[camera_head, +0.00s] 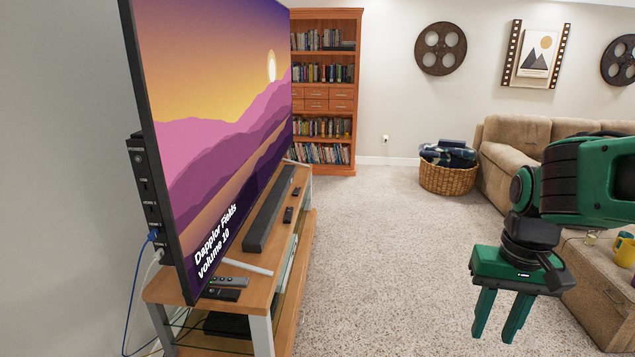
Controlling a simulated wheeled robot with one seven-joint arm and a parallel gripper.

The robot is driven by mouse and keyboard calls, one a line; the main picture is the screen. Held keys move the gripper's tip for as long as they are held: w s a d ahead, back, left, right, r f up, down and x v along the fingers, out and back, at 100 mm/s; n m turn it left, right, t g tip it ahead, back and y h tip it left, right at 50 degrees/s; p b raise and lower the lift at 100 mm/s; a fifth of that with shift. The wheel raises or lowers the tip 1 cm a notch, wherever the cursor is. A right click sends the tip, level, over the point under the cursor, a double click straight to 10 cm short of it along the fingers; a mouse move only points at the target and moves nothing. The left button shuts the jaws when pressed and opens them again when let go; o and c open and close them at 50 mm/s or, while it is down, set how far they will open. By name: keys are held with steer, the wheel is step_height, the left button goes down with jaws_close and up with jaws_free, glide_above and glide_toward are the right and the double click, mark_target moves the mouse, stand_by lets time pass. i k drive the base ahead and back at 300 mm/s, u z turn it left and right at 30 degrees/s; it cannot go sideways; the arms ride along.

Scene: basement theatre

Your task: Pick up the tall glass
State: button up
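My gripper (494,338) hangs at the lower right with its two green fingers pointing down. The fingers are apart, with nothing between them, and carpet shows behind them. I cannot make out a tall glass for certain. A small pale thing (591,238) sits on the brown ottoman or table (598,295) at the right, partly behind my arm. It is too small to identify. A yellow mug (625,251) stands on the same surface, to the right of my gripper, near the picture's edge.
A wooden TV stand (262,287) with a large TV (210,110), soundbar (270,212) and remotes runs along the left. A bookcase (356,95), wicker basket (447,180) and tan sofa (515,133) stand farther back. The carpet (390,270) between is clear.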

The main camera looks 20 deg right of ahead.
mark_target(593, 236)
steer(key=u, duration=0.1)
steer(key=i, duration=0.35)
steer(key=z, duration=1.95)
steer(key=i, duration=3.5)
steer(key=u, duration=0.4)
